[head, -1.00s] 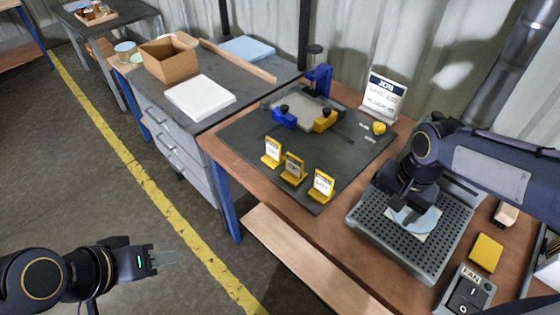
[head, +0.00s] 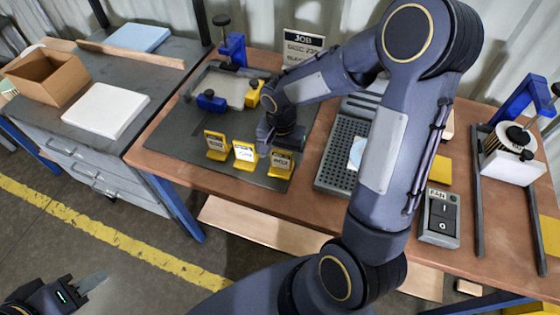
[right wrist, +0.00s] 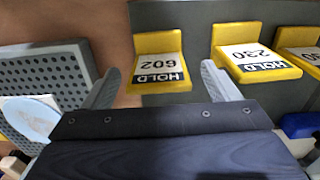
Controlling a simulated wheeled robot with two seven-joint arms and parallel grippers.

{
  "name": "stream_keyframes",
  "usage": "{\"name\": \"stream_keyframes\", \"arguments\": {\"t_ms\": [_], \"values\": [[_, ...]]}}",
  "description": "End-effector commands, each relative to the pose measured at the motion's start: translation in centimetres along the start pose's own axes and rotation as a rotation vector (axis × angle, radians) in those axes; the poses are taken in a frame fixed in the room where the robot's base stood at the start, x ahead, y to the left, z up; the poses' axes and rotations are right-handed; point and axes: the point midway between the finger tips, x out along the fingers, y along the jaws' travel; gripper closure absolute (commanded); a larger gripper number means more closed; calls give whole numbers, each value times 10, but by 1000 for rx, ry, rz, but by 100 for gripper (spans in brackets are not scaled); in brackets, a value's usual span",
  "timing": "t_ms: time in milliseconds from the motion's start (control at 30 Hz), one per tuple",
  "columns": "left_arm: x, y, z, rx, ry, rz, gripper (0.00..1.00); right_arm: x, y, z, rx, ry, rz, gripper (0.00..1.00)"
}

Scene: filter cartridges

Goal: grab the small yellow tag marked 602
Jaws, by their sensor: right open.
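The small yellow tag marked 602 (right wrist: 157,62), with a white HOLD label, stands on the dark mat (head: 180,133) near its front edge. It appears upside down in the right wrist view. In the head view it is the rightmost yellow tag (head: 282,161) of the row. My right gripper (right wrist: 158,78) is open; in the right wrist view its fingers frame the tag on either side, without visible contact. In the head view the right gripper (head: 272,146) is just behind that tag. My left gripper (head: 92,283) is at the lower left, away from the table; its opening is unclear.
The tag marked 230 (right wrist: 254,55) stands beside 602, with a third yellow tag (head: 215,145) beyond it. A perforated tray (head: 333,155) lies to the right in the head view. A fan switch box (head: 439,218) and a JOB sign (head: 303,42) stand on the bench.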

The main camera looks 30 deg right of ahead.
Motion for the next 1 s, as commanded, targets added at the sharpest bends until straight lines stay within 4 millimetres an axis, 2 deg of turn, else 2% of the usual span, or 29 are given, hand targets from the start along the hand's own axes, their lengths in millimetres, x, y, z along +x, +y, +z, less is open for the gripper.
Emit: {"name": "stream_keyframes", "arguments": {"t_ms": [133,400,767,800,1000], "values": [[-2,1,-1,0,0,0,64,16,1,0,1,0,2,18],[-2,1,-1,0,0,0,64,19,1,-1,0,3,-1,18],[-2,1,-1,0,0,0,64,19,1,-1,0,3,0,65],[-2,1,-1,0,0,0,64,19,1,-1,0,3,-1,68],[-2,1,-1,0,0,0,64,18,1,-1,0,3,-1,68]]}}
